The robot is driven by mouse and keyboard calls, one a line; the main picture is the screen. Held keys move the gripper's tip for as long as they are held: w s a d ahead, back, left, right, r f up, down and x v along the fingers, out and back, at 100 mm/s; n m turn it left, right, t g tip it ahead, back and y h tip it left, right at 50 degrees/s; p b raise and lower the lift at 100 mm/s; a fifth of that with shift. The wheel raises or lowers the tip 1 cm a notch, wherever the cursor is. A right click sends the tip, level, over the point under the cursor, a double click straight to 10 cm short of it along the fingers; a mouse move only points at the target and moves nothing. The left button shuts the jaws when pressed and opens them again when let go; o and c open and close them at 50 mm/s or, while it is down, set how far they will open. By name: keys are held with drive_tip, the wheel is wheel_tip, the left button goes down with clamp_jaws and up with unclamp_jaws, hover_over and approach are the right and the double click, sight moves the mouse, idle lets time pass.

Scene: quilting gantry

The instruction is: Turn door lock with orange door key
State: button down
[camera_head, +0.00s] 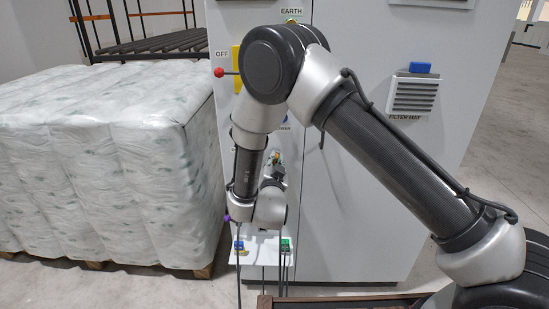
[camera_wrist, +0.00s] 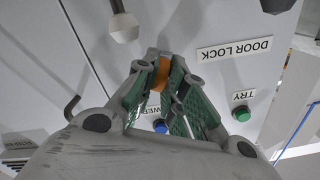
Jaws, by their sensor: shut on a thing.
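My gripper (camera_wrist: 160,62) is shut on the orange door key (camera_wrist: 160,76), whose orange head shows between the green-padded fingers in the wrist view. The fingertips are at the pale cabinet front, beside the upside-down DOOR LOCK label (camera_wrist: 235,48). The lock itself is hidden behind the fingers, so I cannot tell whether the key sits in it or how far it is turned. In the head view my gripper (camera_head: 277,163) is small and partly covered by my arm in front of the cabinet (camera_head: 360,190).
A green TRY button (camera_wrist: 241,111) and a blue button (camera_wrist: 160,126) are near the fingers. A dark hook-like handle (camera_wrist: 71,107) is at left. A red-tipped lever (camera_head: 219,72) sticks out by OFF. A wrapped pallet load (camera_head: 100,160) stands left of the cabinet.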

drive_tip(key=shift+m, duration=0.9)
drive_tip(key=m, duration=0.3)
drive_tip(key=shift+m, duration=0.4)
